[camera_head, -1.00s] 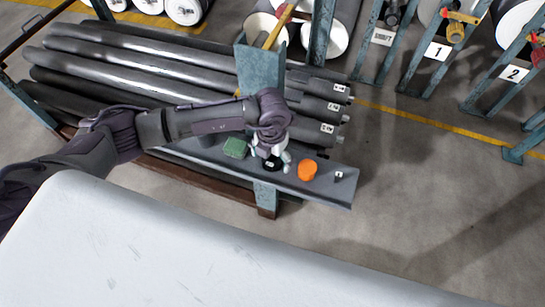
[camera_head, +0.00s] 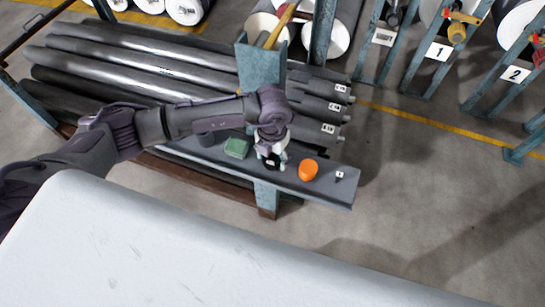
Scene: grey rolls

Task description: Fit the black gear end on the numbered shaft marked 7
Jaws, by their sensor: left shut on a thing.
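My left gripper (camera_head: 272,156) reaches down over the grey shelf plate and is shut on the black gear end (camera_head: 271,164). Fingers hide much of the gear end, and I cannot tell whether it is clear of the plate. Several long grey shafts lie in a rack behind the arm. Their right ends carry small white labels, on an upper shaft (camera_head: 314,87), a middle shaft (camera_head: 311,105) and a lower shaft (camera_head: 306,124). The label numbers are too small to read surely. My right gripper is not in view.
The shelf plate (camera_head: 335,191) also bears a green block (camera_head: 236,148), an orange cylinder (camera_head: 308,170) and a small white-marked piece (camera_head: 339,175). A blue-grey post (camera_head: 261,68) rises behind my gripper. Stands with signs 1 (camera_head: 438,52) and 2 (camera_head: 515,74) stand at right; floor between is clear.

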